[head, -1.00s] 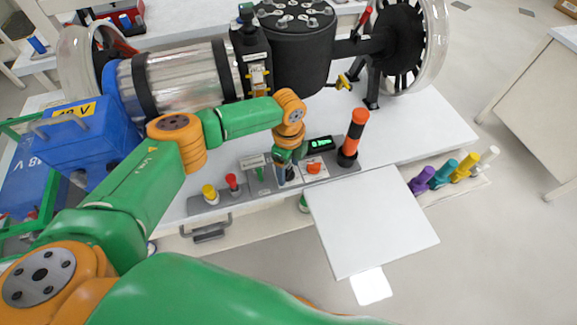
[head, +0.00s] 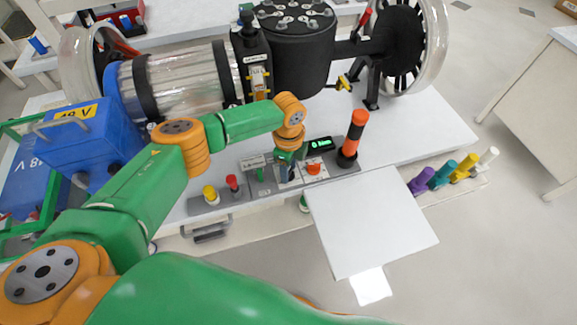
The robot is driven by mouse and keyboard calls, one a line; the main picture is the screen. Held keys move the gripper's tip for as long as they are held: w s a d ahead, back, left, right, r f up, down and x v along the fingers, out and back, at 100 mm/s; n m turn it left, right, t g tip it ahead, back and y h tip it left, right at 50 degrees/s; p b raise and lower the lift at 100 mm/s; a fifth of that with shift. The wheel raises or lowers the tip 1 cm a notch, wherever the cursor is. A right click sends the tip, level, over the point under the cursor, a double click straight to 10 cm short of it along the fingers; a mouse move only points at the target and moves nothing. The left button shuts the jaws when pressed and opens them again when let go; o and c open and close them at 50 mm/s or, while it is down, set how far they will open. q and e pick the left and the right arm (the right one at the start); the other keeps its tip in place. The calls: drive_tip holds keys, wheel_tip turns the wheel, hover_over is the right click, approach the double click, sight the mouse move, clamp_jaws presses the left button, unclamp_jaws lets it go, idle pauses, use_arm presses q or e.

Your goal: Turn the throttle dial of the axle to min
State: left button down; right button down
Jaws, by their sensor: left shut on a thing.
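The grey control panel (head: 250,192) lies along the front edge of the white table below the axle rig. My left arm reaches in from the left, and its gripper (head: 285,175) points down onto the middle of this panel. The gripper is shut on a small control there, the throttle dial, which the fingers and wrist mostly hide. The dial's pointer and scale marks cannot be read. A small black display (head: 320,144) with green characters stands just right of the wrist; its text is too small to read surely. My right gripper is not in view.
Close by on the panel are a yellow button (head: 210,194), a red button (head: 232,184), a green lever (head: 260,174) and an orange-red knob (head: 314,169). An orange-black post (head: 352,138) stands to the right. A blue battery box (head: 90,145) is at left. The white board (head: 370,220) is clear.

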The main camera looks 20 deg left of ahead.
use_arm(q)
drive_tip(key=n+p, duration=0.1)
drive_tip(key=n, duration=0.2)
drive_tip(key=shift+r+p, duration=0.1)
drive_tip(key=shift+p, duration=0.2)
drive_tip(key=n+p, duration=0.1)
drive_tip(key=n, duration=0.4)
drive_tip(key=shift+p, duration=0.35)
drive_tip(key=n+p, duration=0.1)
drive_tip(key=n, duration=0.3)
drive_tip(key=shift+w, duration=0.1)
drive_tip(key=n+p, duration=0.1)
drive_tip(key=n, duration=0.6)
drive_tip(key=shift+n+p, duration=0.3)
drive_tip(key=shift+p, duration=0.05)
drive_tip(key=n, duration=0.4)
drive_tip(key=shift+a+n, duration=0.1)
drive_tip(key=shift+n, duration=0.2)
drive_tip(key=n, duration=0.4)
drive_tip(key=shift+w+p, duration=0.1)
drive_tip(key=shift+p, duration=0.3)
drive_tip(key=shift+n, duration=2.1)
